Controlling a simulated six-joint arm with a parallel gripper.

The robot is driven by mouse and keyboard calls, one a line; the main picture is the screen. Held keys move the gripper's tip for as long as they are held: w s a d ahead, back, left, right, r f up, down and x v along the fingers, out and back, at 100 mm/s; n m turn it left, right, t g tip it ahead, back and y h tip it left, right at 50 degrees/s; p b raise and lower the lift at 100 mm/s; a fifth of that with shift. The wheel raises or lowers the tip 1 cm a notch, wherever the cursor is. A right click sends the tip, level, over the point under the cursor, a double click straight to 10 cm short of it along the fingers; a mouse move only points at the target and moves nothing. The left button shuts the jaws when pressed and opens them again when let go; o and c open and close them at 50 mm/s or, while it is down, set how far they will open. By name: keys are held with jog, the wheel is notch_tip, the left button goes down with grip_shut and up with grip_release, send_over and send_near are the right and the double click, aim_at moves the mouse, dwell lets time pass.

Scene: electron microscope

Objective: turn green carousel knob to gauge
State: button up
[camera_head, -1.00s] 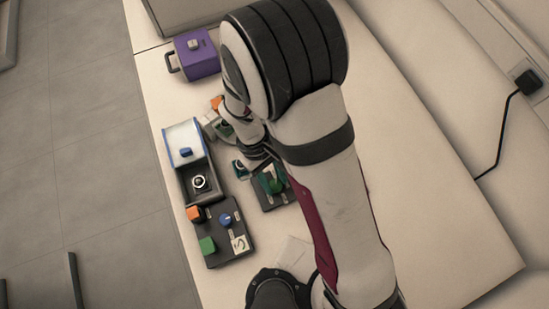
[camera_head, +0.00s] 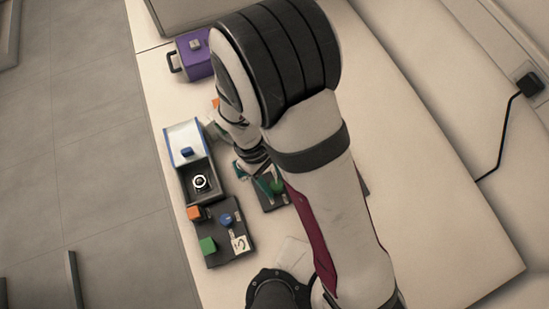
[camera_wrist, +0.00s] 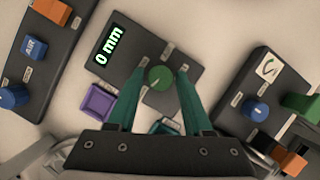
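The green knob (camera_wrist: 160,78) sits on a dark panel (camera_wrist: 128,78) with a lit display (camera_wrist: 109,47) reading "0 mm". Small pale labels surround the knob, too small to read. It also shows in the head view (camera_head: 278,186), partly beside my arm. My gripper (camera_wrist: 160,71) is open, with its teal fingers on either side of the knob and a visible gap on each side. Whether the fingertips are down at knob height is unclear. In the head view my gripper (camera_head: 261,175) is at the panel, partly hidden by my arm.
Another panel (camera_wrist: 262,100) with a blue knob, green block and orange block stands at right in the wrist view. A panel with "AIR" block (camera_wrist: 35,47) is at left. A purple open holder (camera_wrist: 97,104) lies near my left finger. A purple box (camera_head: 196,56) stands at the back.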

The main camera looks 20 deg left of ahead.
jog(key=shift+o, duration=0.9)
jog(key=v, duration=1.5)
jog(key=shift+a+r, duration=0.2)
jog(key=shift+r, duration=0.15)
jog(key=w+d+r+m+y, duration=0.1)
jog(key=d+r+m, duration=0.2)
jog(key=d+m, duration=0.15)
jog(key=d+r+m+y, duration=0.2)
jog(key=d+m, duration=0.1)
jog(key=d, duration=0.3)
jog(key=s+d+m+t+y, duration=0.1)
jog(key=s+d+m+y, duration=0.2)
jog(key=s+d+m, duration=0.4)
jog(key=d+m, duration=0.3)
jog(key=m, duration=0.2)
jog(key=shift+d+r, duration=0.2)
jog(key=shift+d, duration=0.15)
